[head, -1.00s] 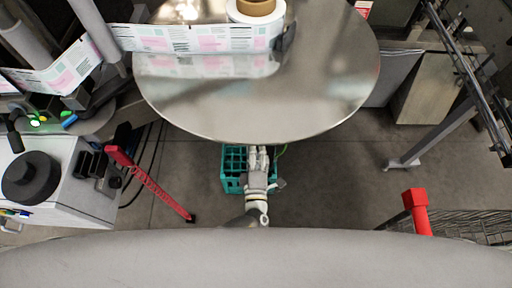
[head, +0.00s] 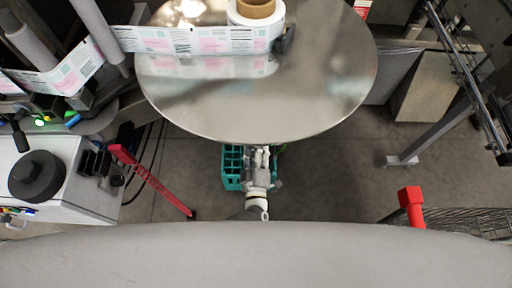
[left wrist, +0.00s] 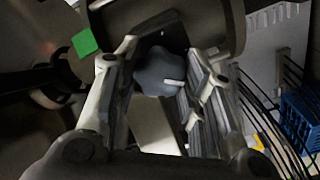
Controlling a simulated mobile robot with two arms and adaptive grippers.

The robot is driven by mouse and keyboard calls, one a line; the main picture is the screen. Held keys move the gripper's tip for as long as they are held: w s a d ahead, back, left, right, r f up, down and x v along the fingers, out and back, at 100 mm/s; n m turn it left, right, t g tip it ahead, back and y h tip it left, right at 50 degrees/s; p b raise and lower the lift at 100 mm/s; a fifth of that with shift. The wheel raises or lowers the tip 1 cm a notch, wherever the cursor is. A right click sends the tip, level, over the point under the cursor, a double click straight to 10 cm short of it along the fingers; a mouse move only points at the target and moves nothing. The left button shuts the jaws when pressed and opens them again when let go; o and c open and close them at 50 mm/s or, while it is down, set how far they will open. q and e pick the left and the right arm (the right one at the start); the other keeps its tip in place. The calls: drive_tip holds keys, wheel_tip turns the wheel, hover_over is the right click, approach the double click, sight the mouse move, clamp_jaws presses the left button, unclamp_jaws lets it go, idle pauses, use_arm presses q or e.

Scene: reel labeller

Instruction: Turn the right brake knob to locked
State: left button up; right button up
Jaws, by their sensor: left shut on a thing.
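The brake knob (left wrist: 155,72) is a blue-grey lobed knob with a white pointer mark, seen in the left wrist view. The pointer is toward the right of the picture. My left gripper (left wrist: 163,62) has its fingers on either side of the knob and is shut on it. In the head view my left gripper (head: 262,158) is just below the front edge of the large round metal disc, and the knob is hidden there. A green square patch (left wrist: 85,43) is up and left of the knob in the wrist view. My right gripper is not in view.
The shiny disc (head: 250,100) carries a label reel (head: 256,14) and overhangs my gripper. A teal crate (head: 232,168) is below on the floor. A red bar (head: 150,180) is at left, and a red-capped post (head: 411,198) at right.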

use_arm(q)
drive_tip(key=shift+f, duration=0.1)
drive_tip(key=o, duration=1)
drive_tip(key=shift+o, duration=0.2)
drive_tip(key=shift+s, duration=0.1)
drive_tip(key=s, duration=1.2)
drive_tip(key=shift+w, duration=0.15)
